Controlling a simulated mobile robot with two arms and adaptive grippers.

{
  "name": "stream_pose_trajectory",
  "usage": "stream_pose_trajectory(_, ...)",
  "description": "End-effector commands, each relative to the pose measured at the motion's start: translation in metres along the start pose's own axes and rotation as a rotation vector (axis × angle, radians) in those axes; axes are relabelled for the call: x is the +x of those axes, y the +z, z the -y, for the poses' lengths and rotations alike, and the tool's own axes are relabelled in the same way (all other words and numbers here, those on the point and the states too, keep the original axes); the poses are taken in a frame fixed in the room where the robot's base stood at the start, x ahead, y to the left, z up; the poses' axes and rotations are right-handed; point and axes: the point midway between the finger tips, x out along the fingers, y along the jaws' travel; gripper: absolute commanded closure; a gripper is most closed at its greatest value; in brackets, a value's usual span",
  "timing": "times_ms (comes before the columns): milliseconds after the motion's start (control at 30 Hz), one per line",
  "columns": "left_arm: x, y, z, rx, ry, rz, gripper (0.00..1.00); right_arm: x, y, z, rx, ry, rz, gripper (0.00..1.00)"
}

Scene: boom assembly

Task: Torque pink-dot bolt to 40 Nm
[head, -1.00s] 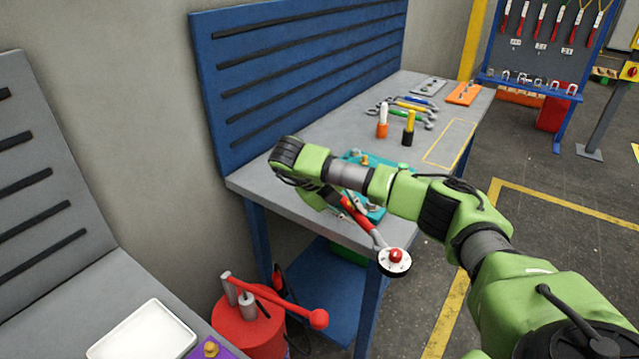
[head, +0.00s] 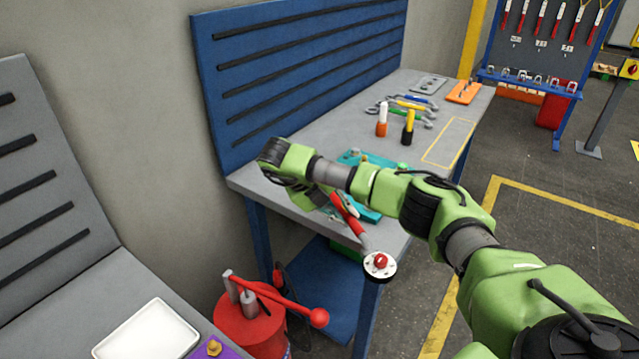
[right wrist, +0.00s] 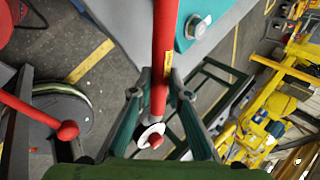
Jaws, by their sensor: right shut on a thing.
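A torque wrench (head: 348,216) with a red handle and a round white end with a red knob (head: 380,264) hangs out over the bench's front edge, tilted. My right gripper (head: 333,198) is shut on its red shaft, with the fingers partly hidden by my arm. In the right wrist view the red shaft (right wrist: 165,45) runs between the fingers of my gripper (right wrist: 159,76). A teal plate (head: 372,216) lies on the bench, mostly behind my arm. A bolt head (right wrist: 196,27) shows on it in the right wrist view. I cannot make out a pink dot. My left gripper is not in view.
The grey bench (head: 300,203) has a blue slotted back panel. A red drum with a red lever (head: 290,300) stands below left, near a white tray (head: 148,333).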

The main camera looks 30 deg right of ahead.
Motion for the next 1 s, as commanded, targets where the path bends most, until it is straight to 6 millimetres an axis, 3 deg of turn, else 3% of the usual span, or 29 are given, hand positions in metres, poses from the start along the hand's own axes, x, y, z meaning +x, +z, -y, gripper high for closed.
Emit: stream_pose_trajectory(1000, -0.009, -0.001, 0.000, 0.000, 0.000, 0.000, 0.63, -0.015, 0.002, -0.015, 0.091, 0.002, -0.067, 1.00)
